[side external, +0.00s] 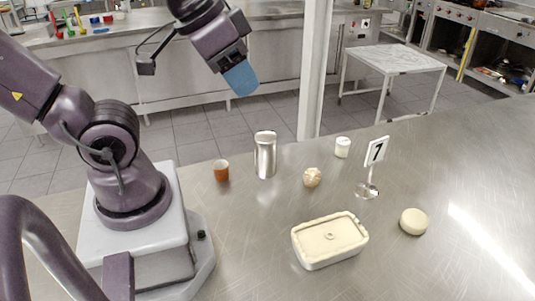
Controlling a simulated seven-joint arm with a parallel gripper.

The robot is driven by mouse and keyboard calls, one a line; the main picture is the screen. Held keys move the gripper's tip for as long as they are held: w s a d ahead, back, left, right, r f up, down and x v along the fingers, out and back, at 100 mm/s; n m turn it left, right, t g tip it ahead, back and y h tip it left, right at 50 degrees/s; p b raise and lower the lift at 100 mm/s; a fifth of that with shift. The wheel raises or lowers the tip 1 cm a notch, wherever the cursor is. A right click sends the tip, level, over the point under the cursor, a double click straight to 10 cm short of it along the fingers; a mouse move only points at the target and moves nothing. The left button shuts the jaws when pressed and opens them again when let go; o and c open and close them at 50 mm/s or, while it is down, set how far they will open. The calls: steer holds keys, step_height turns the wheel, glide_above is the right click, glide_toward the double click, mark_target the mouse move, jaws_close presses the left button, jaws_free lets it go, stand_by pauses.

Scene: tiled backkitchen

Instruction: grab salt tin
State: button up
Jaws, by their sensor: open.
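A tall silver metal tin (265,158) stands upright on the steel counter, right of my arm's base. It looks like the salt tin, but I can read no label on it. My gripper (241,80), with blue fingers, is high above the counter, up and slightly left of the tin, clearly apart from it. It is open and holds nothing that I can see. The gap between its fingers is hard to make out from this side.
A small brown cup (221,171) stands left of the tin. A beige lumpy ball (312,177), a small white jar (342,147) and a number 7 stand (367,190) are to the right. A white lidded dish (330,259) and a round cream item (413,222) are nearer the front.

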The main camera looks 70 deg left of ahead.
steer(key=o, duration=0.9)
steer(key=m+g+y, duration=0.2)
steer(key=m+y, duration=1.6)
steer(key=m, duration=0.2)
glide_above(268, 160)
step_height(268, 160, down, 25)
steer(key=shift+g, duration=0.4)
step_height(268, 160, down, 6)
steer(key=shift+r, duration=0.1)
steer(key=shift+w+a+f, duration=0.1)
steer(key=shift+a+f, duration=0.1)
steer(key=shift+a, duration=0.75)
steer(key=shift+w+a, duration=0.1)
steer(key=shift+a, duration=0.4)
